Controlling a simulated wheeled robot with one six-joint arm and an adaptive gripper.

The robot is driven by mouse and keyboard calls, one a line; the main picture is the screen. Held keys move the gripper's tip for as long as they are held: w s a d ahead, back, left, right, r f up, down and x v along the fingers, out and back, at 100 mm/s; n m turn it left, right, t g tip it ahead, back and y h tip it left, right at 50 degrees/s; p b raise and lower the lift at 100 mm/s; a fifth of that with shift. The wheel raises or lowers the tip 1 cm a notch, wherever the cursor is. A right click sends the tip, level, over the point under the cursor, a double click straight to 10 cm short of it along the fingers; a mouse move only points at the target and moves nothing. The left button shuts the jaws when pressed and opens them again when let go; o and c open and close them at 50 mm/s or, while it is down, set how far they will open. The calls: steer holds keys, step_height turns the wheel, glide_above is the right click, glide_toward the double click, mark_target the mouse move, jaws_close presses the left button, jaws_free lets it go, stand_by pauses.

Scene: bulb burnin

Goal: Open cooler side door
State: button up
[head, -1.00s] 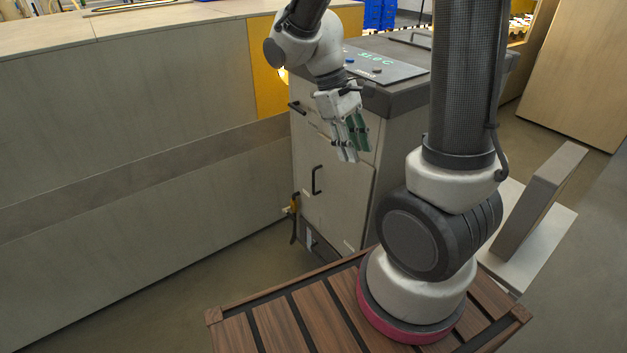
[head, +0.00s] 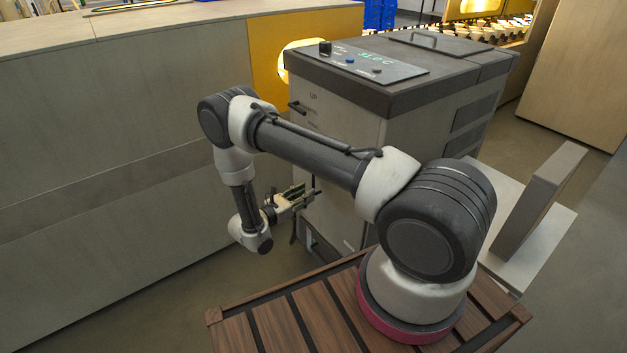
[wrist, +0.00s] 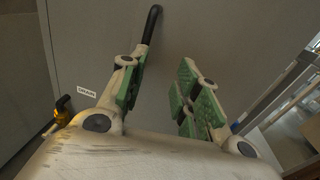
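The cooler is a grey cabinet (head: 350,130) with a dark top and a lit display panel. Its front door (head: 345,225) is shut in the head view, and the door face fills much of the wrist view (wrist: 210,30). My gripper (head: 298,196) is in front of the door at about handle height. In the wrist view its green-padded fingers (wrist: 165,68) are apart with nothing between them. A black door handle (wrist: 153,22) shows just past the left finger's tip. I cannot tell whether they touch. My gripper and forearm hide part of the door in the head view.
A yellow-handled drain valve (wrist: 62,104) sits at the lower left beside a drain label (wrist: 86,92). A second black handle (head: 297,107) is higher on the cabinet. A long grey panelled wall (head: 120,130) runs along the left, with floor (head: 190,280) between it and my base.

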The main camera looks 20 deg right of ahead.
steer(key=shift+t, duration=0.7)
steer(key=w+d, duration=0.1)
steer(key=d, duration=0.1)
steer(key=w+d, duration=0.2)
steer(key=w+d+r, duration=0.1)
steer(key=d, duration=0.1)
steer(key=shift+w, duration=0.35)
jaws_close()
